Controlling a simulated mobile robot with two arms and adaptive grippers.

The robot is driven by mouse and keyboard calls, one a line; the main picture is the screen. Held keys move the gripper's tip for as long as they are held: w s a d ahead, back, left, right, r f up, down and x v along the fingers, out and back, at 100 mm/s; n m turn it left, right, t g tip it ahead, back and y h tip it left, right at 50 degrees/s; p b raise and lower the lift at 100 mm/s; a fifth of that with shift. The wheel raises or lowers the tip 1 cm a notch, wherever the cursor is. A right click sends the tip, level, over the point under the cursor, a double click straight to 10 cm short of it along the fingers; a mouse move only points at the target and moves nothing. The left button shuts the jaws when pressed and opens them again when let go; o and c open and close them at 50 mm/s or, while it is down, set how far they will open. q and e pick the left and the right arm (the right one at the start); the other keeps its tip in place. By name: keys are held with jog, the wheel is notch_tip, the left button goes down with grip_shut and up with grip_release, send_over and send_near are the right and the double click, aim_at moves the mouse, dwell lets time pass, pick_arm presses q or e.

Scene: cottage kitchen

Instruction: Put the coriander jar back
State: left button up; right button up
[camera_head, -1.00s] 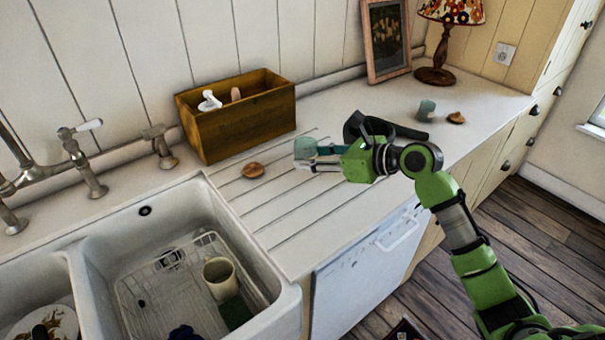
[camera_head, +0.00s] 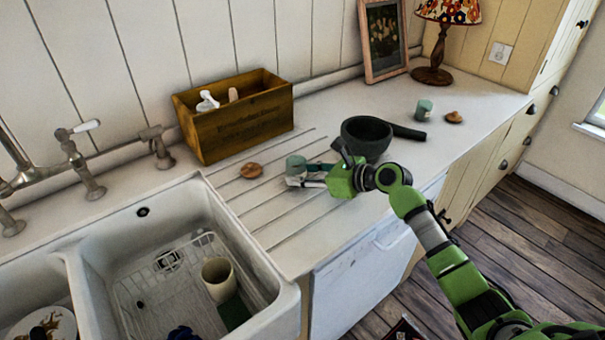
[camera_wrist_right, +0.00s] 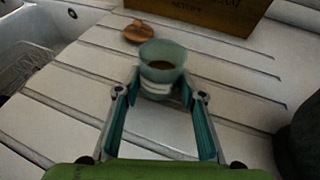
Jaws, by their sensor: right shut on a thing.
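My right gripper (camera_head: 300,174) is shut on a small teal jar (camera_head: 296,164) over the grooved drainboard. In the right wrist view the jar (camera_wrist_right: 162,70) is upright between the fingertips of the gripper (camera_wrist_right: 160,92), open at the top, with something brown inside and a pale label I cannot read. A round wooden lid (camera_head: 251,170) lies on the drainboard left of the jar; it also shows in the wrist view (camera_wrist_right: 138,32). A second teal jar (camera_head: 424,109) stands further back right, beside another wooden lid (camera_head: 454,117). My left gripper is not in view.
A wooden box (camera_head: 240,128) holding bottles stands against the wall. A dark mortar (camera_head: 366,140) with its pestle (camera_head: 408,132) is right behind my right gripper. The sink (camera_head: 265,275) with a wire rack and mug (camera_head: 217,290) is at left. A lamp (camera_head: 434,74) stands at the back.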

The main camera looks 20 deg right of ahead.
jog(key=o, duration=1.3)
jog(key=shift+f, duration=0.1)
jog(key=shift+o, duration=0.2)
jog(key=shift+r, duration=0.2)
jog(key=v, duration=1.2)
jog(key=shift+s+b, duration=0.1)
jog(key=shift+b, duration=0.2)
jog(key=shift+f, duration=0.1)
